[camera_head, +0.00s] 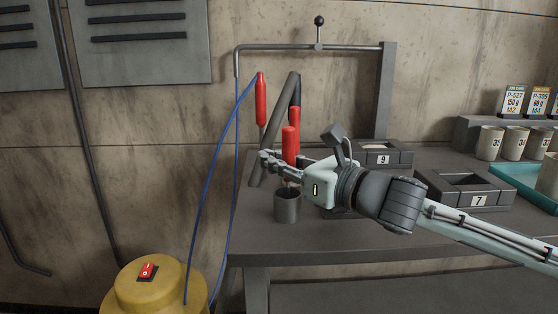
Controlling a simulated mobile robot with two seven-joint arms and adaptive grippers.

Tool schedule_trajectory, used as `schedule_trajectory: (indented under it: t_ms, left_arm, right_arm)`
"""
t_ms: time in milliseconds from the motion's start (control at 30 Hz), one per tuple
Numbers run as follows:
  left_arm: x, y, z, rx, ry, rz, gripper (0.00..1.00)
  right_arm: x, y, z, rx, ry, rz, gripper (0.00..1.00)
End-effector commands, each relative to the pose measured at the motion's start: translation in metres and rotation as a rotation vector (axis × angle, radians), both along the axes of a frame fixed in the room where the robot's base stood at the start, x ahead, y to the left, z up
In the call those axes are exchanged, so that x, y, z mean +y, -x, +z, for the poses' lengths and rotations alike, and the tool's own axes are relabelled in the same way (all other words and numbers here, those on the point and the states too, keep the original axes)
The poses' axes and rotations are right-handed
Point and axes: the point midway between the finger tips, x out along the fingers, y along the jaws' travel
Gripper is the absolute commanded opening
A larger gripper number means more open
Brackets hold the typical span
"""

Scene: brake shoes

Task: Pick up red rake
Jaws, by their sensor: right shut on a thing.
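An upright red handle (290,143), which I take to be the red rake, stands above a dark grey cup (287,207) on the workbench. A second red handle (294,114) shows just behind it. My right gripper (272,162) reaches in from the right, just above the cup. It is shut at the lower part of the front red handle; its fingers partly hide the contact. The tool's lower end is hidden by the gripper and cup. My left gripper is not in view.
A dark slanted bar (274,125) stands close behind my right gripper. A red tool (261,98) hangs by a blue hose left of it. Dark bins marked 9 (383,158) and 7 (478,200) stand right. A yellow canister (155,290) is at lower left.

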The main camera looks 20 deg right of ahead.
Motion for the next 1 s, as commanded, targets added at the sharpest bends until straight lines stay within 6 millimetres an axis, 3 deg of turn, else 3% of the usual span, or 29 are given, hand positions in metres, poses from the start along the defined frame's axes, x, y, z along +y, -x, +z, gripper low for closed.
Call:
schedule_trajectory:
  t_ms: [133, 200, 700, 1000]
  left_arm:
    - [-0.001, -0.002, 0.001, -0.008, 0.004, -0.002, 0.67]
    - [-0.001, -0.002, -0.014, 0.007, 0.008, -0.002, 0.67]
    - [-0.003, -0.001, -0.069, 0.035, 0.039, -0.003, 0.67]
    - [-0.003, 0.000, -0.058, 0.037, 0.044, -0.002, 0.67]
  right_arm:
    - [0.000, 0.000, 0.013, -0.004, 0.000, 0.000, 0.00]
    - [0.000, 0.000, 0.023, -0.005, 0.001, -0.001, 0.00]
    - [0.000, 0.000, 0.093, -0.004, 0.000, -0.001, 0.00]
    - [0.000, 0.000, 0.124, -0.001, 0.000, -0.001, 0.00]
